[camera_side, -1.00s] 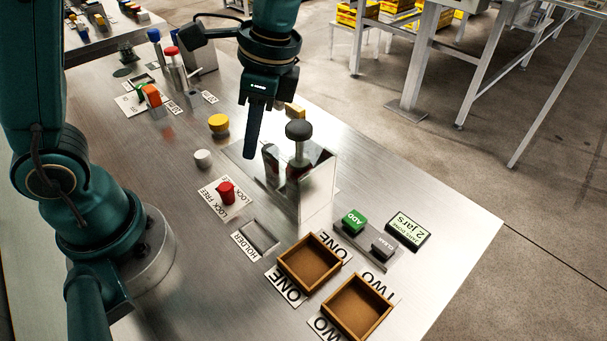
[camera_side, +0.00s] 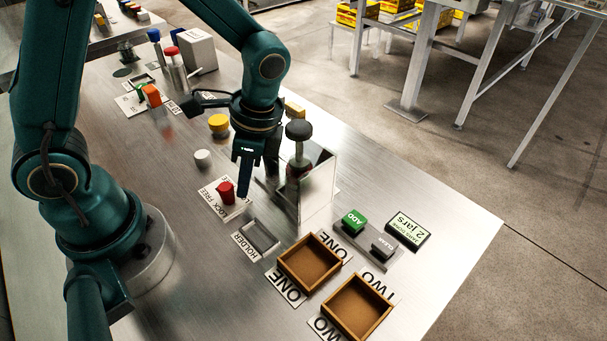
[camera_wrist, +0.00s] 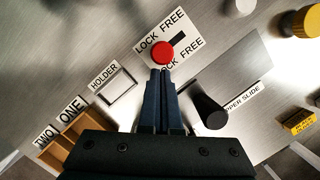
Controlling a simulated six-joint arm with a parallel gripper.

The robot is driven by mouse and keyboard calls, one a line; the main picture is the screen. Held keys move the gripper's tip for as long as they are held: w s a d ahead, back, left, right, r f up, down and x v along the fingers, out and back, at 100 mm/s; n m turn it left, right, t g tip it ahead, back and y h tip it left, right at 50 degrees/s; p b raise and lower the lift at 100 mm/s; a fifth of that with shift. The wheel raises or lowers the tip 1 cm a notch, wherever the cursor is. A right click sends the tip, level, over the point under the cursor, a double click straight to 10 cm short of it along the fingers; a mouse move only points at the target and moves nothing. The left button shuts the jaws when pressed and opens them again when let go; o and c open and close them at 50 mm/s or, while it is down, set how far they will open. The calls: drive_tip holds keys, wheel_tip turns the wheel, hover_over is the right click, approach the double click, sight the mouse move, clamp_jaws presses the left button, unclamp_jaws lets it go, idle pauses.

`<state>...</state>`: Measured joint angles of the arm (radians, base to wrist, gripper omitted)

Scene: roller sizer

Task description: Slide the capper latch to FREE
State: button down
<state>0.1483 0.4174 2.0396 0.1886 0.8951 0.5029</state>
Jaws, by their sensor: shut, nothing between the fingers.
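The capper latch is a red knob (camera_side: 226,192) on a white plate marked LOCK and FREE (camera_side: 215,205). My gripper (camera_side: 245,192) is shut and empty, pointing down just right of the knob in the side view. In the wrist view its fingertips (camera_wrist: 160,72) are just below the knob. I cannot tell whether they touch it.
The capper with a dark-knobbed post (camera_side: 298,130) and clear panel (camera_side: 318,195) stands to the right. A holder (camera_side: 258,236), two wooden trays (camera_side: 310,262) and a green ADD button (camera_side: 354,221) lie nearer. A white cap (camera_side: 202,158) and yellow knob (camera_side: 218,123) are behind.

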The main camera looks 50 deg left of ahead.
drive_tip(key=shift+a, duration=1.85)
drive_tip(key=shift+r, duration=0.1)
drive_tip(key=v, duration=1)
